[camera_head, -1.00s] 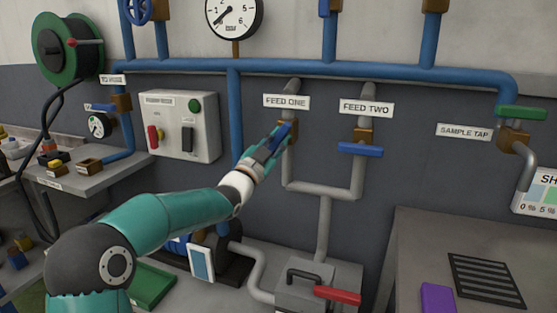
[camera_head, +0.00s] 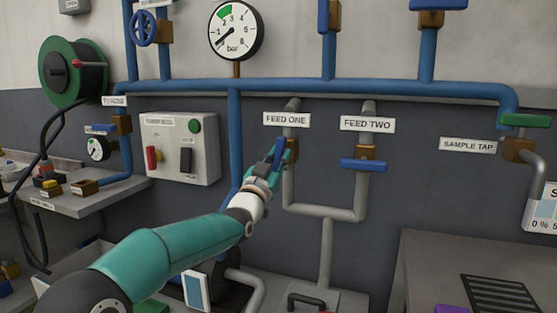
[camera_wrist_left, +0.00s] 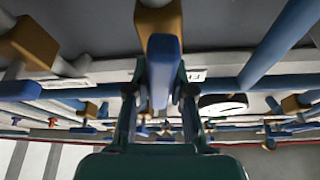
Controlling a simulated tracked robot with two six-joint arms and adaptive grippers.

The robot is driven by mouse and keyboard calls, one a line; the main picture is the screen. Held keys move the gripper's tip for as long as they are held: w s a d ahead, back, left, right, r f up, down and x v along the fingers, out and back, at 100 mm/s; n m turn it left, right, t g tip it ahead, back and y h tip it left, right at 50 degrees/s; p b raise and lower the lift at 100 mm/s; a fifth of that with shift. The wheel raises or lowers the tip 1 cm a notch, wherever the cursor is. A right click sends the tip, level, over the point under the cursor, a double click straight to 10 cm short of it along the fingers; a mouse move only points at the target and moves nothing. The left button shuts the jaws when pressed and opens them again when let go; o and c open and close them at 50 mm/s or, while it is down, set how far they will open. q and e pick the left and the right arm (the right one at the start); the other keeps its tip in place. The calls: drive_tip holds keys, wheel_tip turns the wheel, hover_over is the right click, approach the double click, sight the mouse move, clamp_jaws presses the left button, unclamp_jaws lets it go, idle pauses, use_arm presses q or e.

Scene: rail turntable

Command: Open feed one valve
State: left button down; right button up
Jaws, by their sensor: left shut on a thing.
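The feed one valve (camera_head: 292,146) has a brown body on a grey pipe below the FEED ONE label (camera_head: 287,119). Its blue handle (camera_head: 278,150) stands near upright, slightly tilted, partly hidden by my fingers. My left gripper (camera_head: 280,157) is shut on this handle. In the left wrist view the blue handle (camera_wrist_left: 163,62) lies between the two fingers of my left gripper (camera_wrist_left: 160,98), with the brown body (camera_wrist_left: 158,20) beyond it. My right gripper is not in view.
The feed two valve (camera_head: 365,153), with its blue handle (camera_head: 363,165) level, stands to the right. The sample tap (camera_head: 518,149) with a green handle is farther right. A control box (camera_head: 180,148) and pressure gauge (camera_head: 235,31) are on the wall.

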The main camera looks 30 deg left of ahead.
use_arm(q)
drive_tip(key=shift+w+f, duration=0.1)
drive_tip(key=shift+f, duration=0.25)
drive_tip(key=c, duration=1)
unclamp_jaws()
drive_tip(key=shift+r, duration=0.2)
drive_tip(key=shift+s, duration=0.2)
drive_tip(key=v, duration=1.1)
drive_tip(key=shift+s+f, duration=0.25)
drive_tip(key=shift+s, duration=0.05)
